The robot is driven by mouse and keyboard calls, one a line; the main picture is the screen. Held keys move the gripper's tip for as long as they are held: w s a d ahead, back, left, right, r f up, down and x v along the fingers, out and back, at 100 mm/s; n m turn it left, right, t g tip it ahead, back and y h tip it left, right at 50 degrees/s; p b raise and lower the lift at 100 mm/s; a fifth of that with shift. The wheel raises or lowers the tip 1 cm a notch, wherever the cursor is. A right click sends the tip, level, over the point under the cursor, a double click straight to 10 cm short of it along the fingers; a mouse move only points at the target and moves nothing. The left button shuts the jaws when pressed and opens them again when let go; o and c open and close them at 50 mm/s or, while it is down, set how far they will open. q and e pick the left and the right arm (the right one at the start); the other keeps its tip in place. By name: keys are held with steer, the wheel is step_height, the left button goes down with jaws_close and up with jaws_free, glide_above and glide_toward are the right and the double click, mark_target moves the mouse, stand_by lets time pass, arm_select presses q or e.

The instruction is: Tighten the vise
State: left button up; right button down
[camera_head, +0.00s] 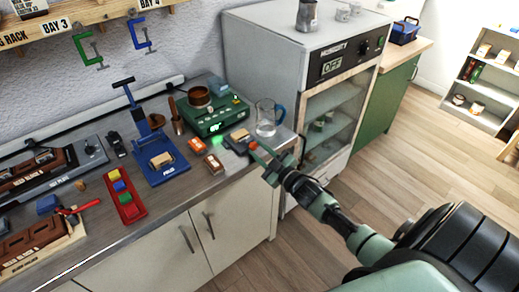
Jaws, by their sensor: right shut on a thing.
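The small grey vise (238,145) sits at the right end of the workbench, near its front corner. A block lies at its top, and a small red-orange part (253,145) shows at its right side. My right gripper (264,158) is at that side of the vise, its green fingers shut at the handle end. The fingers hide most of the handle, and the jaw gap is too small to make out. My left gripper is out of view.
A glass jug (267,118) stands just behind the vise. A blue press (155,150) stands further left. The humidity cabinet (305,85) rises to the right.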

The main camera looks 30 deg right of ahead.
steer(key=m, duration=0.3)
steer(key=shift+m, duration=0.3)
steer(key=shift+m+p, duration=0.4)
steer(key=shift+m, duration=1.5)
steer(key=shift+f, duration=0.1)
steer(key=c, duration=1.1)
jaws_free()
steer(key=shift+s, duration=0.1)
steer(key=s, duration=0.5)
steer(key=s+b, duration=0.1)
steer(key=s, duration=0.1)
steer(key=shift+s+d, duration=0.3)
